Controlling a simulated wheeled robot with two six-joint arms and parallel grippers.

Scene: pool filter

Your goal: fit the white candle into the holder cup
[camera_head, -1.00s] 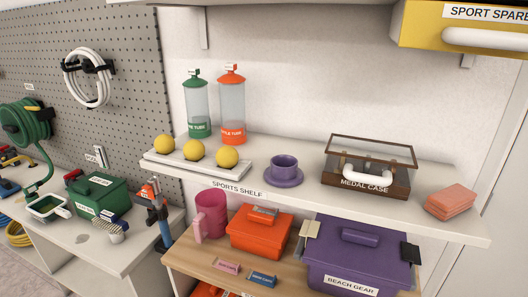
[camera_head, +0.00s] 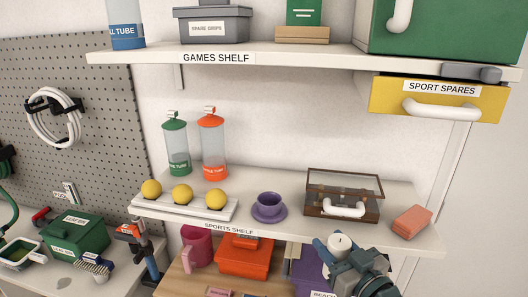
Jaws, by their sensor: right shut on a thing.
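The white candle (camera_head: 340,241) shows its round top and a small dark tip, standing roughly upright at the bottom right of the head view. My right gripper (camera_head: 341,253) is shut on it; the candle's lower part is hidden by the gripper. The purple cup (camera_head: 270,199) stands upright on a purple saucer (camera_head: 263,218) on the sports shelf. No candle shows in it. In the picture my right gripper and the candle are below and to the right of the cup, apart from it. My left gripper is out of view.
Left of the cup, a white rack (camera_head: 205,209) holds several yellow balls. Right of it stand the medal case (camera_head: 314,207) and an orange-pink stack (camera_head: 411,222). Two clear tubes stand behind. The games shelf (camera_head: 300,60) and yellow sport spares drawer (camera_head: 388,96) overhang. An orange box (camera_head: 243,262) sits below.

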